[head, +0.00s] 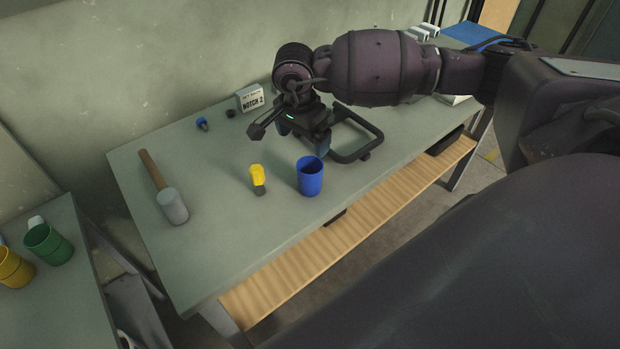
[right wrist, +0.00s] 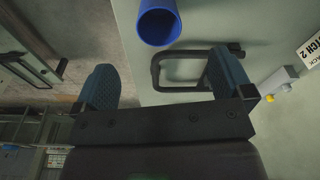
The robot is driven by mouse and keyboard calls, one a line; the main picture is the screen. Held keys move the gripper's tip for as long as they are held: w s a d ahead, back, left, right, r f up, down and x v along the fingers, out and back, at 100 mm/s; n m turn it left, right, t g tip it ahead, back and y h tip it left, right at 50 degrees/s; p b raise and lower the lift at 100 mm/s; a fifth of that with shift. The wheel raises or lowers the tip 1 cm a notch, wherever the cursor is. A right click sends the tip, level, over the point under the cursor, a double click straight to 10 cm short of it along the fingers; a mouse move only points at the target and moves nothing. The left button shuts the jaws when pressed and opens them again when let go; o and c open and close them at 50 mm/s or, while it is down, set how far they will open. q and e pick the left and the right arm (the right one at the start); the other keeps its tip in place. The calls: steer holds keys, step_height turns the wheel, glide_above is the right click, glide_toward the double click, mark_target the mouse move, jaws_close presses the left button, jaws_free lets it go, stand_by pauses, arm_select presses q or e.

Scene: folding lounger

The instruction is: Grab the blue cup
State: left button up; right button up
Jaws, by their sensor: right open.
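The blue cup (head: 310,177) stands upright on the grey-green table (head: 240,215), close to its front edge. In the right wrist view the blue cup (right wrist: 160,22) shows at the top, beyond the fingers and apart from them. My right gripper (head: 305,136) is above the table, a little behind the cup in the head view. It is open and empty; its two blue-padded fingers are spread wide in the right wrist view (right wrist: 165,85). My left gripper is not in view.
A black frame-shaped handle (head: 355,140) lies right beside the cup. A yellow-handled item (head: 257,178) and a mallet (head: 170,200) lie to its left. A "NOTCH 2" box (head: 250,98) stands at the back. Green (head: 48,244) and yellow (head: 14,268) cups stand on another table.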

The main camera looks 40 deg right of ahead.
glide_toward(310, 166)
steer(key=s+a+f, duration=0.1)
steer(key=s+a, duration=0.1)
steer(key=f, duration=0.1)
steer(key=d+f, duration=0.1)
steer(key=f, duration=0.1)
steer(key=f+p, duration=0.1)
steer(key=shift+d+f, duration=0.25)
steer(key=shift+f, duration=0.7)
steer(key=shift+c, duration=0.3)
steer(key=c, duration=0.9)
steer(key=shift+c, duration=1.3)
